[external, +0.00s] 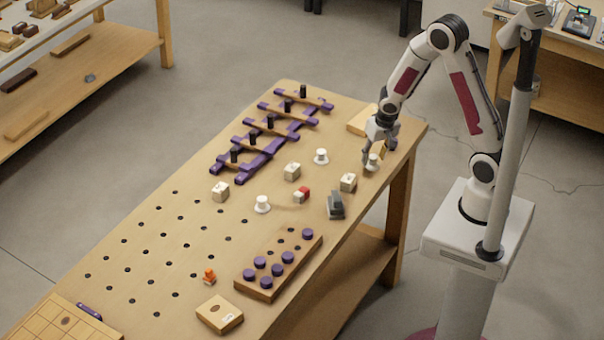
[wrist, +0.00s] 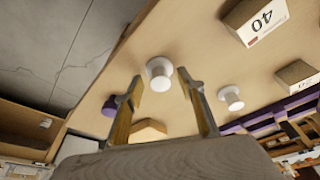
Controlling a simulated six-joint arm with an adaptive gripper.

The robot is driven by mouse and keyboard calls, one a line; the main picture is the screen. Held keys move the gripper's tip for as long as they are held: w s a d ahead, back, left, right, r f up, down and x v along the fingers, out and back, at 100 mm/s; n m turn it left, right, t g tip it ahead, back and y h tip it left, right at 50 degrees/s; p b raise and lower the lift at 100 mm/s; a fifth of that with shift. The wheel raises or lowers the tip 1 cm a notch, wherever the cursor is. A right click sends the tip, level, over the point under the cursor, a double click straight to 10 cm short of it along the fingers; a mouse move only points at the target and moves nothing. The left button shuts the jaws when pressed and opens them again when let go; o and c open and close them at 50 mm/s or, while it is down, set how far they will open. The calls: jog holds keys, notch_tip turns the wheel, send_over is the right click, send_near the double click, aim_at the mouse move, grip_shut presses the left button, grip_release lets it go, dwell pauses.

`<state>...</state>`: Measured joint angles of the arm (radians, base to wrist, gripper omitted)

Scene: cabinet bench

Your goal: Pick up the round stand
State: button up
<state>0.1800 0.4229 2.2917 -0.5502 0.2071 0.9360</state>
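A white round stand (external: 373,161), shaped like a short spool with a wide base, is on the bench near its right edge. In the wrist view this stand (wrist: 159,73) shows between and just beyond the fingertips. My gripper (external: 374,154) is low over it, partly covering it. In the wrist view my gripper (wrist: 160,79) is open, with a finger to either side and a gap around the stand. Contact with the stand cannot be made out. Two similar white stands are on the bench, one farther left (external: 321,156) and one nearer the middle (external: 262,204).
A pale block (external: 348,182), a dark grey object (external: 336,206) and a red-and-white block (external: 301,195) lie nearby. A wooden block (external: 361,120) is behind my gripper. A purple rack (external: 262,150) stands to the left. The bench's right edge is close.

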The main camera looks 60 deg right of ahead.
jog(key=shift+w+d+f, duration=0.1)
jog(key=shift+w+f, duration=0.05)
jog(key=shift+f, duration=0.45)
jog(key=c, duration=0.9)
